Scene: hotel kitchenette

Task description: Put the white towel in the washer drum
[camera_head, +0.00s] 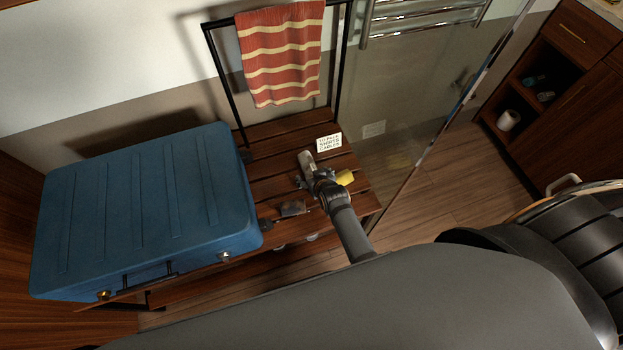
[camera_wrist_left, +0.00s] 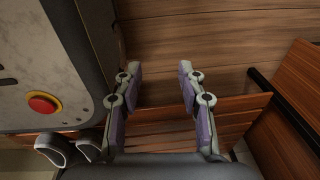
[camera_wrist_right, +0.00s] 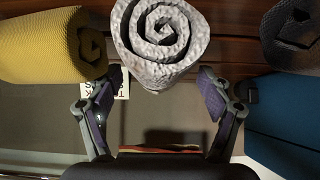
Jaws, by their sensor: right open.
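The white towel is a rolled bundle, its spiral end facing the camera at top centre in the right wrist view (camera_wrist_right: 160,42). I cannot make out the washer drum in any view.
A yellow roll (camera_wrist_right: 45,48) and a dark roll (camera_wrist_right: 292,35) flank the white towel. A blue suitcase (camera_head: 150,205) fills the bench's left side. A small sign (camera_head: 329,143) and hanging striped towel (camera_head: 282,55) are behind. A red button (camera_wrist_left: 43,103) is beside my left gripper.

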